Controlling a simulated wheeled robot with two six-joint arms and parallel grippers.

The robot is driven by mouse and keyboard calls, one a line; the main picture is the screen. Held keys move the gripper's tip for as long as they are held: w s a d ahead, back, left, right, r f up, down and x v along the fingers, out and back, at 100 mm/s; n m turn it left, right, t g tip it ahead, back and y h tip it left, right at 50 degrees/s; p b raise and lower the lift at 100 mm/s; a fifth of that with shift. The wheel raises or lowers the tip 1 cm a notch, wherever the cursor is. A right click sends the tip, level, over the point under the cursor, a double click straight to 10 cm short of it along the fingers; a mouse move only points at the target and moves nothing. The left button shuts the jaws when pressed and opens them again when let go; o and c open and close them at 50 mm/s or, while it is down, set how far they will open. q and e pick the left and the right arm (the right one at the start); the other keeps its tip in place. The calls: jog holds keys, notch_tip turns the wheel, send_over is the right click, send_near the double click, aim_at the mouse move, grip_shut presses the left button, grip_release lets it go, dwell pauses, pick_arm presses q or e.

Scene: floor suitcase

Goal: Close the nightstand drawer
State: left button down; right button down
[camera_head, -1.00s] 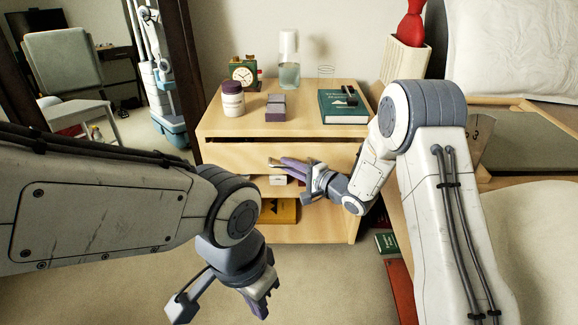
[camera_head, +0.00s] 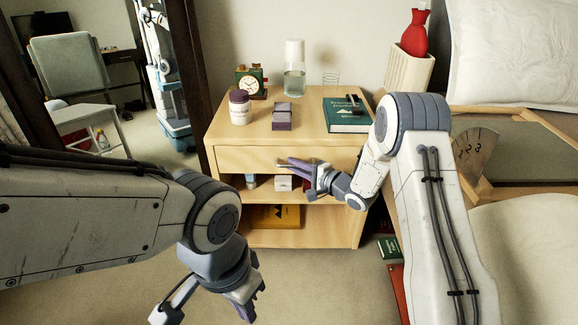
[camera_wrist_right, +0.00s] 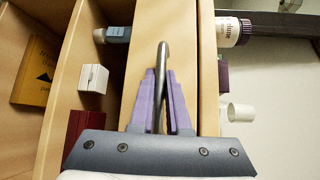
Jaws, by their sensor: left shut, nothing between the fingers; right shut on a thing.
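The light wooden nightstand (camera_head: 305,137) stands ahead of me against the wall. Its drawer front (camera_head: 237,160) sits just under the top, with no dark gap showing above it; it also shows in the right wrist view (camera_wrist_right: 178,30). My right gripper (camera_head: 285,164) is in front of the drawer. Its purple fingers (camera_wrist_right: 160,85) are shut on the drawer's metal bar handle (camera_wrist_right: 161,62). My left gripper (camera_head: 246,309) is shut and empty, low over the floor in front of the nightstand, apart from it.
On top are a jar (camera_head: 239,107), a clock (camera_head: 251,82), a glass bottle (camera_head: 294,70), a small purple-grey box (camera_head: 282,117) and a green book (camera_head: 345,115). Open shelves below hold a white box (camera_head: 283,183) and a yellow book (camera_head: 275,217). The bed (camera_head: 530,235) is at right.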

jog(key=c, duration=1.2)
grip_release()
jog(key=shift+w+d, duration=0.1)
jog(key=shift+w, duration=0.1)
jog(key=shift+o, duration=0.2)
jog(key=p+v, duration=0.4)
jog(key=v, duration=0.6)
jog(key=shift+s+d, duration=0.15)
jog(key=shift+s, duration=0.1)
